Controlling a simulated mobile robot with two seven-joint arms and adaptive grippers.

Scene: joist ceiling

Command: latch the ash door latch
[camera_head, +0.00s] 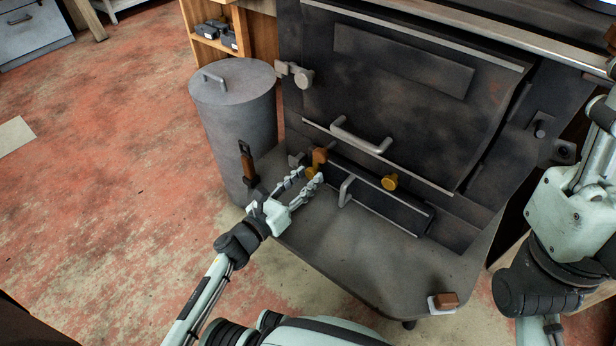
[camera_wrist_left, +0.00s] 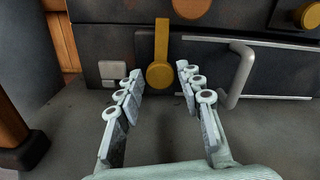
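The ash door (camera_head: 390,208) is the low dark panel on the stove front, with a grey bar handle (camera_head: 346,190); it appears flush with the front. The ash door latch (camera_head: 319,157) is a yellow-orange lever at its left end. In the left wrist view the latch (camera_wrist_left: 161,45) stands upright, with its round boss at the bottom. My left gripper (camera_head: 308,176) is open and empty in front of the latch. In the left wrist view its fingers (camera_wrist_left: 158,73) lie either side of the boss, apparently without touching. My right gripper is out of view.
A yellow knob (camera_head: 390,182) sits right of the latch. The large upper door (camera_head: 410,95) has its own bar handle. A brown-handled upright object (camera_head: 246,163) stands close left of my gripper, before a lidded grey bin (camera_head: 235,125). The ledge (camera_head: 370,265) is mostly clear.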

